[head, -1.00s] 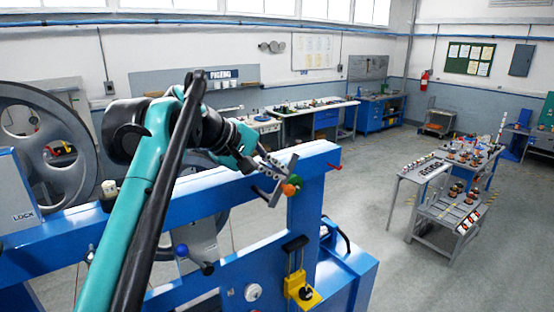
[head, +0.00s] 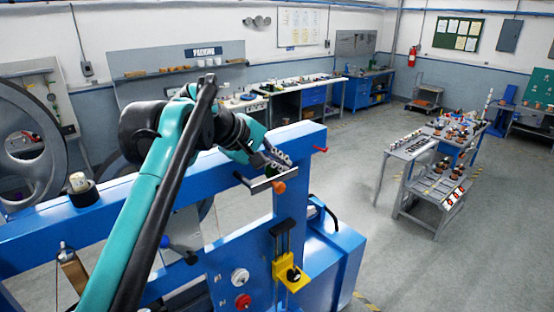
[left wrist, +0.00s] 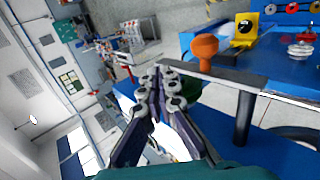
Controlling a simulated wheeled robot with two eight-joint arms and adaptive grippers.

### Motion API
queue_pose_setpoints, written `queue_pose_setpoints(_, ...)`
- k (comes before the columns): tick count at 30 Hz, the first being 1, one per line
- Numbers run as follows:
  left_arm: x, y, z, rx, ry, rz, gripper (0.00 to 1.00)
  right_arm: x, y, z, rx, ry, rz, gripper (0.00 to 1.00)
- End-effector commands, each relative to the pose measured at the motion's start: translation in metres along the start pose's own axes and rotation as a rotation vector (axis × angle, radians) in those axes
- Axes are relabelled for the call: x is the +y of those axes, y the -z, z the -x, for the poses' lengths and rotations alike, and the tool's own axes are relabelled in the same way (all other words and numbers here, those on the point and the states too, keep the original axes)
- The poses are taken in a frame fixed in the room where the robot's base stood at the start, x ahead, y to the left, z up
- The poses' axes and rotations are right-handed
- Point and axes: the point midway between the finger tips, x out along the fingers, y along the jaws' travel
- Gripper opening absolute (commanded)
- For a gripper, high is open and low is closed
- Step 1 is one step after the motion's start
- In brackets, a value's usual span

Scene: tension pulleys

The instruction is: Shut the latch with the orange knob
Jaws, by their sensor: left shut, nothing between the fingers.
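The orange knob (head: 278,187) sits on a grey latch bar (head: 260,185) at the right end of the blue beam. In the left wrist view the orange knob (left wrist: 205,47) stands up from the bar (left wrist: 222,74), close in front of my fingers. My left gripper (head: 281,158) is shut and empty, with its fingertips just above and behind the bar in the head view. In the left wrist view the gripper (left wrist: 162,86) is beside the bar; whether it touches cannot be told. A green part (left wrist: 191,88) is mostly hidden behind the fingers. My right gripper is out of view.
The blue machine frame (head: 235,235) carries a yellow block (head: 289,274), a red knob (head: 243,301) and a white knob (head: 240,276). A red handle (head: 320,149) sticks out at the beam's right end. Open floor lies right, before a grey cart (head: 440,190).

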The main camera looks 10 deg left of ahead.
Motion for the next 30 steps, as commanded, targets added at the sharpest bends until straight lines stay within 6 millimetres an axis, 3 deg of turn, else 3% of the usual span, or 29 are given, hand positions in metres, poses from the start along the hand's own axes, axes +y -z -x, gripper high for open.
queue_pose_setpoints(24, -0.002, 0.000, -0.007, 0.000, 0.000, 0.000, 0.00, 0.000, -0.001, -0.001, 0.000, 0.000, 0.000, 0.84)
queue_pose_setpoints(30, 0.010, 0.001, 0.001, 0.000, 0.000, -0.001, 0.00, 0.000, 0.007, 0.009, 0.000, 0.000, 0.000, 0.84)
